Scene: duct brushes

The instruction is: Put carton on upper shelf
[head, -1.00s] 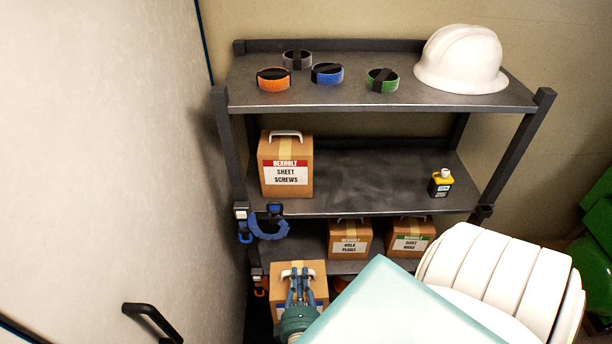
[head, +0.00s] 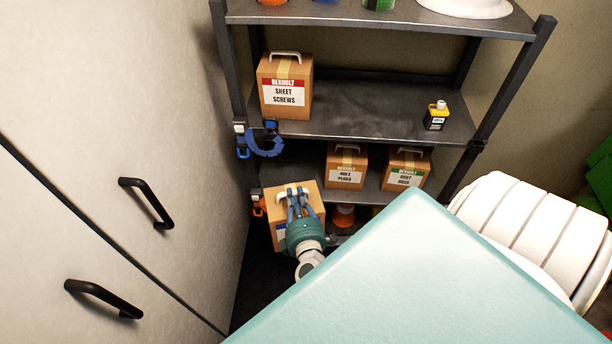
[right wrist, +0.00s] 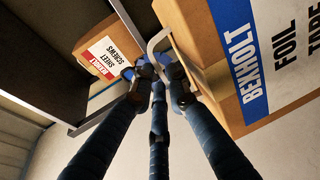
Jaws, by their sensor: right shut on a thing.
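A brown carton (head: 282,239) with a pale handle hangs from my right gripper (head: 296,196), in front of the lower part of the shelf unit in the head view. My right gripper is shut on its handle. In the right wrist view the blue-labelled carton (right wrist: 262,62) reads BEXHOLT FOIL and fills the right side, with its handle between the fingertips (right wrist: 157,72). The top shelf (head: 400,20) is cut by the picture's upper edge. The middle shelf (head: 360,110) holds a SHEET SCREWS carton (head: 285,92) at its left. My left gripper is not in view.
A yellow-and-black bottle (head: 436,118) stands at the middle shelf's right; bare board lies between it and the carton. Two cartons (head: 345,168) (head: 404,170) stand on the lower shelf. A blue ring (head: 265,146) hangs at the left post. A cabinet with black handles (head: 148,202) is left.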

